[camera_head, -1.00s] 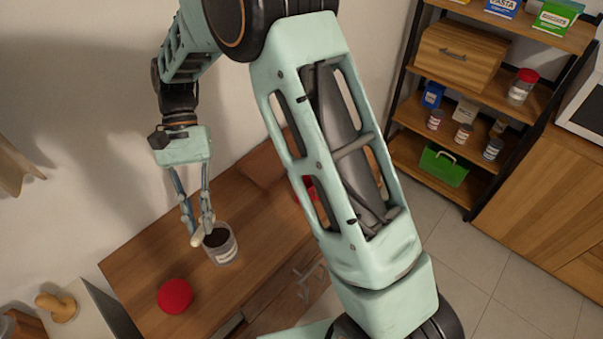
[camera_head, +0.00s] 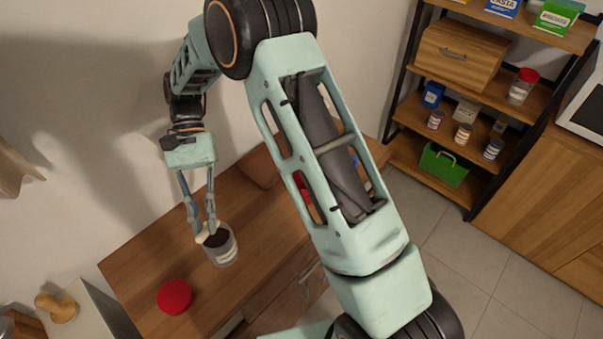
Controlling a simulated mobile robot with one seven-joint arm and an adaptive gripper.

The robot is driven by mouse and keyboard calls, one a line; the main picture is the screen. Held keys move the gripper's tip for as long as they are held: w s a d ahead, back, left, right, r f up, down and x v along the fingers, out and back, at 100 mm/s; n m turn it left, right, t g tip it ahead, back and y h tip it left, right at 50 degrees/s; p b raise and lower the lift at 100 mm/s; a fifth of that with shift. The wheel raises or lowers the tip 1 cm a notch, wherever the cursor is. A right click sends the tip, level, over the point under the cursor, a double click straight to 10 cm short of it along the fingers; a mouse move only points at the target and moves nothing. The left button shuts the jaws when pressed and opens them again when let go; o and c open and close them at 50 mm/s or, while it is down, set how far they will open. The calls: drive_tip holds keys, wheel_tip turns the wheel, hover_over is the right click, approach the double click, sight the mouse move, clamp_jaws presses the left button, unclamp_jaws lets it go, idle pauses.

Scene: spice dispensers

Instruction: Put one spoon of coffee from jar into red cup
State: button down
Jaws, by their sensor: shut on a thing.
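An open jar (camera_head: 223,254) of dark coffee (camera_head: 216,239) stands upright on the wooden table. My gripper (camera_head: 205,228) points down at the jar's left rim, shut on a pale spoon (camera_head: 201,238). Only a short pale part of the spoon shows between the fingertips at the rim. I cannot tell whether its bowl is in the coffee or whether it carries any. A red thing (camera_head: 303,187), perhaps the red cup, shows through gaps in my arm; most of it is hidden.
A round red lid (camera_head: 175,297) lies on the wooden table (camera_head: 140,262), left of the jar. A white surface with a wooden knobbed object (camera_head: 57,307) is at lower left. A shelf (camera_head: 478,95) with small jars and boxes stands at the right. The table left of the jar is mostly clear.

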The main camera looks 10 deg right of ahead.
drive_tip(key=shift+f, duration=0.1)
wheel_tip(320, 180, down, 6)
drive_tip(key=b, duration=0.3)
idle(0.9)
idle(1.3)
drive_tip(key=shift+r+p, duration=1.2)
drive_tip(key=shift+r, duration=0.45)
drive_tip(key=shift+r, duration=0.45)
drive_tip(key=shift+r+p, duration=0.35)
drive_tip(key=shift+r, duration=0.85)
